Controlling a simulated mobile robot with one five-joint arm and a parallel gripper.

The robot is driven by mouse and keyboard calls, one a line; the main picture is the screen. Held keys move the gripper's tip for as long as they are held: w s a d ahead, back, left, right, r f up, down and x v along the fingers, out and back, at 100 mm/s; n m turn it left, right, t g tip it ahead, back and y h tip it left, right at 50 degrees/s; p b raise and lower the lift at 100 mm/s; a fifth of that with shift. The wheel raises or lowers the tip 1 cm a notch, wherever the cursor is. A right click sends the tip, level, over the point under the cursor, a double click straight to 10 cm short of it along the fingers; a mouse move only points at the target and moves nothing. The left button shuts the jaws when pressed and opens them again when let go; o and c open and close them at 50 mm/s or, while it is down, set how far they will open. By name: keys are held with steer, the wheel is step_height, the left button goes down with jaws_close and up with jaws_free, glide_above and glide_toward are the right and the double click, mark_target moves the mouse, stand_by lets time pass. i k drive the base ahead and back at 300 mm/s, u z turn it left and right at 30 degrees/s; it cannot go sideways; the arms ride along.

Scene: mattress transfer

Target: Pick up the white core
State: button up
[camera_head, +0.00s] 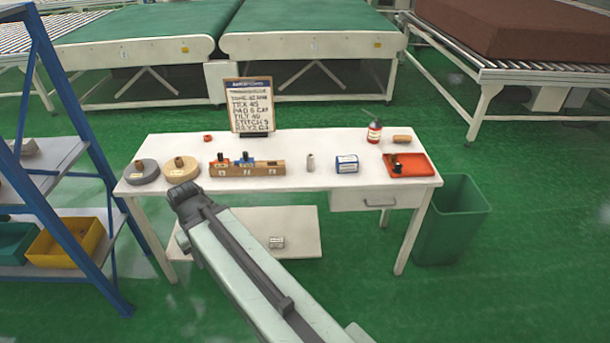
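A small pale, off-white upright cylinder (310,162) stands on the white table, between the wooden block holder and a blue-and-white box. It looks like the white core, though it is too small to make out in detail. My arm reaches up from the bottom of the picture and ends in a dark joint in front of the table's front edge, left of the cylinder and apart from it. I see no fingers there, so my gripper is not visible.
The white table (290,145) also bears a grey roll (142,172), a tan roll (182,170), the wooden holder (250,168), the box (347,164), a red tray (420,160), a bottle (374,132) and a sign (250,106). A blue-framed shelf (60,130) and green bin (455,220) flank it.

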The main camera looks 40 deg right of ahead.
mark_target(310, 158)
steer(key=z, duration=0.15)
steer(key=i, duration=0.7)
steer(key=u, duration=0.25)
steer(key=k, duration=0.7)
steer(key=z, duration=0.25)
steer(key=i, duration=1.4)
steer(key=u, duration=0.05)
